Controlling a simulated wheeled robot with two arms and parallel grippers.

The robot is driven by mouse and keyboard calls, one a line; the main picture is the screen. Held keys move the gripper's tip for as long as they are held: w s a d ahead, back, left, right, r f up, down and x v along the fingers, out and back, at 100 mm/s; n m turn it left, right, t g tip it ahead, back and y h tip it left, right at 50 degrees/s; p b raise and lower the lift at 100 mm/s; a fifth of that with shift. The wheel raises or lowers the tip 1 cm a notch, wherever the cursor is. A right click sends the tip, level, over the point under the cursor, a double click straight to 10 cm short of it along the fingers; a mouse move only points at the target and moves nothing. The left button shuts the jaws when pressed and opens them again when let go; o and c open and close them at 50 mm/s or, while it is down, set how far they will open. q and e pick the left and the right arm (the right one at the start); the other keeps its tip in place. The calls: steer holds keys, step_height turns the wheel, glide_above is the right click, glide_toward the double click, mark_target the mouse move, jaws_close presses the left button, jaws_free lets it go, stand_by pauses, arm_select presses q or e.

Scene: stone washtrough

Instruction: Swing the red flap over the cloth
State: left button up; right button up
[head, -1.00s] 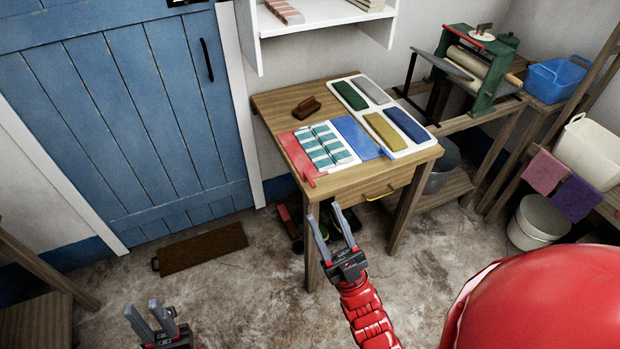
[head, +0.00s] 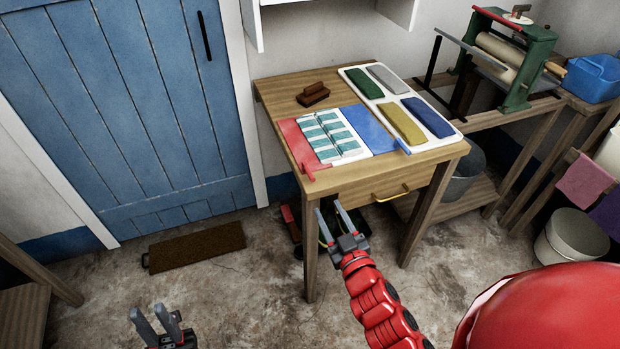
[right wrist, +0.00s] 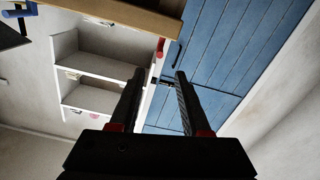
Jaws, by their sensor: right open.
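The red flap (head: 298,143) lies open and flat at the left of a folding board on the wooden table, with a red tab at its front corner. The teal-and-white striped cloth (head: 330,137) lies in the board's white middle, beside the red flap. A blue flap (head: 369,129) lies flat on the cloth's other side. My right gripper (head: 335,222) is open and empty, in front of the table and below its top, apart from the flap. It also shows in the right wrist view (right wrist: 158,75). My left gripper (head: 155,320) is open and empty, low over the floor.
A white tray (head: 384,94) with several coloured folded cloths and a brown brush (head: 313,94) share the tabletop. A drawer with a yellow handle (head: 391,193) faces me. A white shelf (right wrist: 95,68) is on the wall. A brown mat (head: 197,247) lies by the blue door (head: 130,100).

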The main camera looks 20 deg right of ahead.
mark_target(313, 180)
steer(key=w, duration=1.3)
steer(key=shift+w+a+b, duration=0.25)
steer(key=shift+w+b, duration=0.05)
steer(key=shift+w, duration=0.1)
jaws_close()
stand_by(0.6)
